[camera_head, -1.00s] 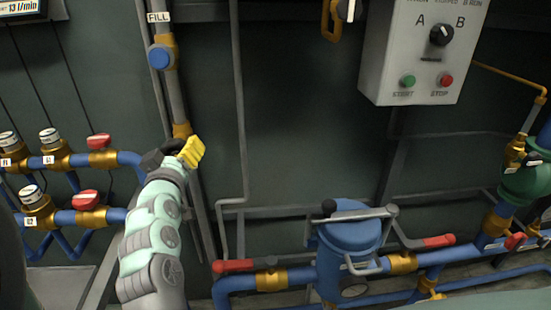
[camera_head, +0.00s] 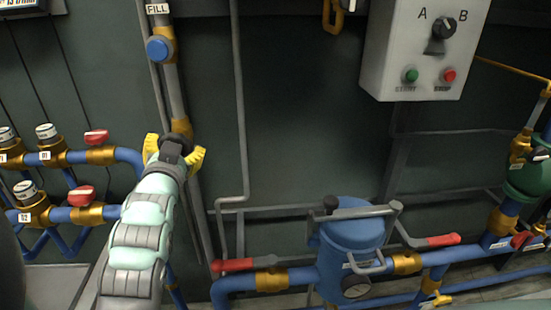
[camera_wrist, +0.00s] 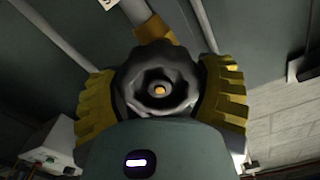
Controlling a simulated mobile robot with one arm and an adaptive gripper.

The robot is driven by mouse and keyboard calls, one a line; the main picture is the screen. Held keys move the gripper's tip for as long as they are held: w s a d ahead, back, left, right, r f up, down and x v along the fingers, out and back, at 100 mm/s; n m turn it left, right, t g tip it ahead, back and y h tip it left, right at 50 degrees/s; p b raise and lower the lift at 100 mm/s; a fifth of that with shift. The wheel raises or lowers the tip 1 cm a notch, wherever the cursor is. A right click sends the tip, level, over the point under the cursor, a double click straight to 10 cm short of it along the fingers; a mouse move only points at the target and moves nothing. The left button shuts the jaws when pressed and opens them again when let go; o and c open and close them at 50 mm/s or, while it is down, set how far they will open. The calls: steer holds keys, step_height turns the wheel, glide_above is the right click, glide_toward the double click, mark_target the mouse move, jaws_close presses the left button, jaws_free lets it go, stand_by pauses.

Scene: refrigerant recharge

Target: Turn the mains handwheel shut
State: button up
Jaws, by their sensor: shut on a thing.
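The black, scalloped handwheel (camera_wrist: 157,88) with a small orange centre fills the middle of the wrist view. My gripper (camera_wrist: 160,98) is shut on it, with a yellow ribbed finger on its left and right sides. In the head view my gripper (camera_head: 174,155) is at the brass fitting (camera_head: 181,127) at the lower end of the grey FILL pipe (camera_head: 175,92). There the wheel is mostly hidden by my gripper and wrist. How far the wheel is turned cannot be told.
Blue pipes with red-handled valves (camera_head: 96,137) stand at the left. A blue strainer pot (camera_head: 350,240) with a clamp bar and red levers (camera_head: 232,265) is low right of my arm. A control box (camera_head: 425,50) hangs upper right.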

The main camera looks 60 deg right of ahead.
steer(key=shift+m, duration=0.6)
steer(key=o, duration=1.1)
steer(key=shift+o, duration=0.2)
